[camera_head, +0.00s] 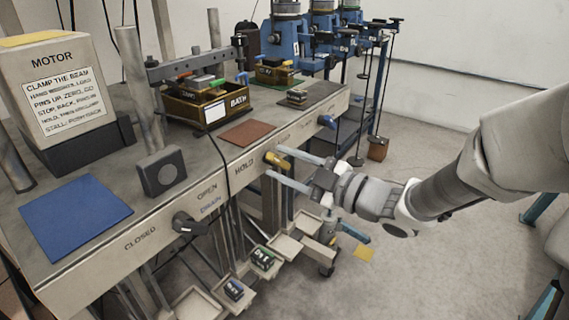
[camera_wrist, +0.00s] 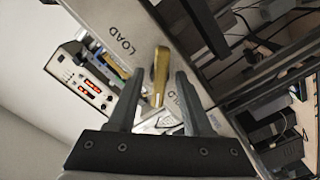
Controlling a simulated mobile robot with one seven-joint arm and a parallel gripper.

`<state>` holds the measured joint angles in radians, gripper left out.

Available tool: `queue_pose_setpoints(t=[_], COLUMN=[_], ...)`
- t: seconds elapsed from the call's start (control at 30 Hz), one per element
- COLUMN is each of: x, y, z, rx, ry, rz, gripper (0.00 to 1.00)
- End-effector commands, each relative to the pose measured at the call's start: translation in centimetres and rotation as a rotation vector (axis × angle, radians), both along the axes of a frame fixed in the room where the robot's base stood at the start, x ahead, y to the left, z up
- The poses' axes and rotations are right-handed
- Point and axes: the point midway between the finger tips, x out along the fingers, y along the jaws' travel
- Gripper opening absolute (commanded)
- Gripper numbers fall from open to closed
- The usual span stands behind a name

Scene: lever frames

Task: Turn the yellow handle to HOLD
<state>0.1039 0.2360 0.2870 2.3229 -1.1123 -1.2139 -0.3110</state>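The yellow handle (camera_head: 275,160) sits on the front face of the bench, just right of the printed word HOLD (camera_head: 244,167). In the wrist view the yellow handle (camera_wrist: 161,66) is a long bar with its rounded end up and its lower end between my fingers. The word LOAD (camera_wrist: 122,40) is at its upper left, and a partly covered label ending in LD (camera_wrist: 181,102) is at its lower right. My gripper (camera_head: 272,162) is open, with one finger on each side of the handle; it also shows in the wrist view (camera_wrist: 158,78). I see gaps; contact is unclear.
A black handle (camera_head: 187,223) by OPEN, DRAIN and CLOSED is at left on the same face. A blue handle (camera_head: 327,122) is farther right. Small trays (camera_head: 285,246) stick out below the bench. A thin black cable hangs over the edge near HOLD.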

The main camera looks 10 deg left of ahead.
Motion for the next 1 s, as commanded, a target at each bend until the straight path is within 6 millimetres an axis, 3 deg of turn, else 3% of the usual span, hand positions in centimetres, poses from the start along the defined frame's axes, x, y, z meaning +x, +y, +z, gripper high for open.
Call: queue_pose_setpoints(t=[0.37,0.53,1.0], x=[0.0,-0.4,-4.5], y=[0.0,-1.1,-11.1], z=[0.1,0.2,0.4], rx=[0.002,0.001,0.003], ry=[-0.001,-0.001,0.002], rz=[0.001,0.0,-0.006], gripper=[0.5,0.5,0.5])
